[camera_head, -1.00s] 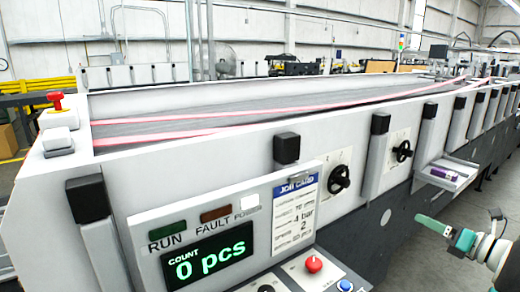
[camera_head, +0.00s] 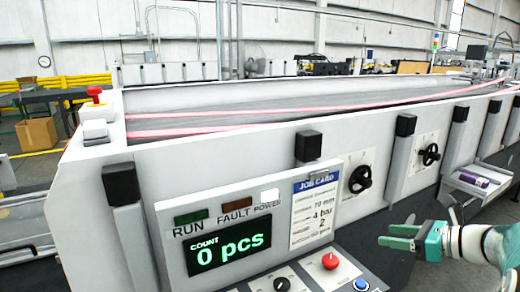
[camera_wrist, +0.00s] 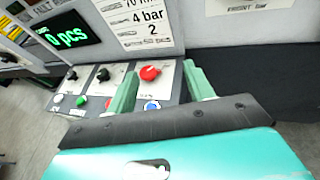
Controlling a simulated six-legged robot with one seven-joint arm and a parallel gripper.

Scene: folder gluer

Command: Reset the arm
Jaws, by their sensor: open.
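My gripper (camera_head: 387,235) is at the right of the head view, with two green fingers apart and nothing between them. It is beside the front of the folder gluer (camera_head: 240,155), to the right of the control panel. In the wrist view my gripper (camera_wrist: 162,78) has its open fingers in front of the panel, with the red knob (camera_wrist: 150,73) and blue button (camera_wrist: 152,105) showing between them. I cannot tell whether the fingers touch anything.
The display (camera_head: 228,252) reads 0 pcs. The job card (camera_head: 313,212) sits beside it. Black handwheels (camera_head: 360,179) stick out of the machine's side. A small tray (camera_head: 470,187) with a purple item projects at the right. A cardboard box (camera_head: 38,133) stands at the far left.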

